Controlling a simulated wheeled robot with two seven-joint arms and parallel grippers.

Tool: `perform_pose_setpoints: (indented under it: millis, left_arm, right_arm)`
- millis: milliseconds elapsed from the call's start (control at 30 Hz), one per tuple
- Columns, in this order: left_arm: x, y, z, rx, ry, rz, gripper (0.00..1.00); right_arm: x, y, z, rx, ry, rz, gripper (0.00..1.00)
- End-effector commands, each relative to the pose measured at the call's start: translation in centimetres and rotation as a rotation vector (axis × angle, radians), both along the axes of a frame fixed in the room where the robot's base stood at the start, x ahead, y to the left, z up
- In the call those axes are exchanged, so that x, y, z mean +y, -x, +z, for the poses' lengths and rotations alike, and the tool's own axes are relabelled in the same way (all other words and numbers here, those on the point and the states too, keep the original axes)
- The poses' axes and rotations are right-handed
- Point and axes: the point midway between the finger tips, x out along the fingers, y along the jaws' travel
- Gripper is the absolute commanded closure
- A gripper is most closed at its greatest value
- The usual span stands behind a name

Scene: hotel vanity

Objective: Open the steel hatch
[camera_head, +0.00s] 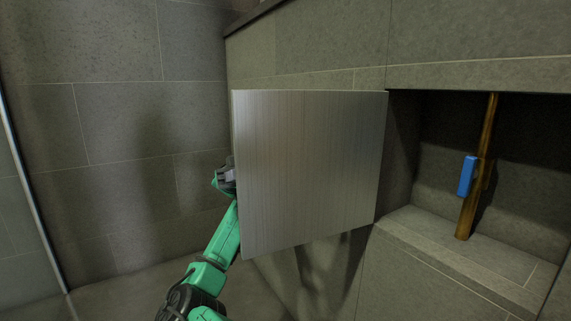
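The steel hatch (310,165) is a square brushed-metal panel in the middle of the head view. It stands swung out to the left of a dark recess (470,140) in the tiled wall, so the recess is uncovered. My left gripper (226,177) is at the hatch's left edge, partly hidden behind the panel. Its fingertips are hidden, so I cannot tell whether it is open, shut or touching the hatch. My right gripper is not in view.
Inside the recess a brown copper-coloured pipe (487,130) with a blue valve handle (467,176) stands above a tiled ledge (470,250). Grey tiled walls (120,120) close in at the left and back. A thin metal edge (25,180) runs down the far left.

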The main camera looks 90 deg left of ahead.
Motion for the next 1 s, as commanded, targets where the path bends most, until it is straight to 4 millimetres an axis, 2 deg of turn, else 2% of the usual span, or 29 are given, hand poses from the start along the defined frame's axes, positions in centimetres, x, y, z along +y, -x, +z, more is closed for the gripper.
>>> perform_pose_setpoints:
  millis: [367,400,433,467,1000]
  left_arm:
    - [-0.16,0.04,-0.16,0.007,-0.004,-0.004,1.0]
    - [-0.16,0.04,-0.17,0.007,-0.004,-0.004,0.57]
    - [-0.16,0.05,-0.16,0.006,-0.004,-0.004,0.45]
    - [-0.16,0.05,-0.16,0.005,-0.003,-0.004,0.39]
    - [-0.1,0.06,-0.11,0.002,-0.002,-0.003,0.39]
  right_arm:
    - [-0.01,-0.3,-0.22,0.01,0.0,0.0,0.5]
    - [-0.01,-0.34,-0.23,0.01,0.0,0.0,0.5]
    - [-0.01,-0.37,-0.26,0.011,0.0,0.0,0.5]
    - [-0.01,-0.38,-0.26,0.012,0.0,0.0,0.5]
    - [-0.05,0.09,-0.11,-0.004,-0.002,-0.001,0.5]
